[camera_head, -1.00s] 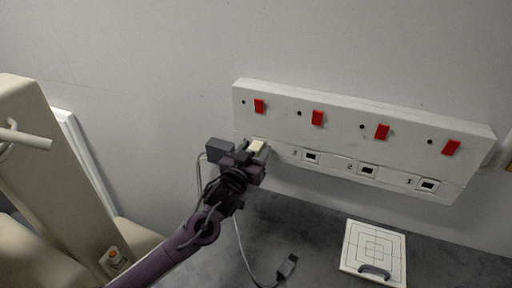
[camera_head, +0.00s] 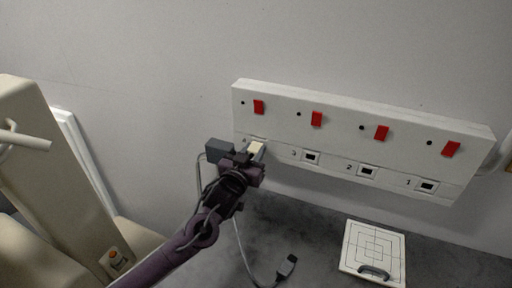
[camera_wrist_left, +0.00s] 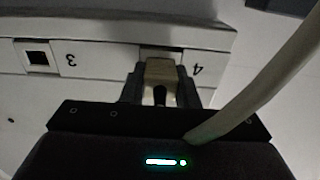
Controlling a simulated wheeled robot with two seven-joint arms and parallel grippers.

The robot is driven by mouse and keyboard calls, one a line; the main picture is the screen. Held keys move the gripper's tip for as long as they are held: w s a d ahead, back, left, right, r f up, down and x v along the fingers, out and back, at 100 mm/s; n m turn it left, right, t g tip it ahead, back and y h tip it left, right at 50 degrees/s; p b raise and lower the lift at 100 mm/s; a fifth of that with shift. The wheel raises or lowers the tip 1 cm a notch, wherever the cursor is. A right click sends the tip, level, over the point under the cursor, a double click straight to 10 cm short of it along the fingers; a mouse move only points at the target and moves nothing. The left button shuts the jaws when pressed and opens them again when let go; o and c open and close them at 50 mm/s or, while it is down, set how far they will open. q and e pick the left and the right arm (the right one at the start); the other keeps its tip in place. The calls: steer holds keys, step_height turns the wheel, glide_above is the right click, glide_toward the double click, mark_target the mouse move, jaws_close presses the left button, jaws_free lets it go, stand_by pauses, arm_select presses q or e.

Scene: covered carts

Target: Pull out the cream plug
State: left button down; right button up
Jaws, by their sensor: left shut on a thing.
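The cream plug (camera_head: 256,148) is at socket 4, at the left end of the white socket panel (camera_head: 340,133). My left gripper (camera_head: 252,153) is shut on it, from the front. In the left wrist view the cream plug (camera_wrist_left: 161,76) sits between the two dark fingers, against the socket marked 4; how deep it sits is hidden. A pale cable (camera_wrist_left: 262,88) runs off to the upper right in that view. My right gripper is not in view.
Sockets 3 (camera_head: 311,157), 2 (camera_head: 367,171) and 1 (camera_head: 427,186) look empty, with red switches above. A cream cart (camera_head: 50,180) stands at left.

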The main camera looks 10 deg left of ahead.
arm_select(q)
steer(key=shift+s+a+r+p, duration=0.1)
steer(key=shift+s+p, duration=0.05)
steer(key=shift+s, duration=0.35)
steer(key=shift+s+a+p, duration=0.1)
steer(key=shift+s+p, duration=0.05)
steer(key=shift+s, duration=0.3)
steer(key=shift+s+a+p, duration=0.2)
steer(key=shift+s+p, duration=0.25)
steer(key=shift+s, duration=0.5)
steer(key=shift+s+a+p, duration=0.15)
steer(key=shift+s+p, duration=0.25)
steer(key=shift+s, duration=0.5)
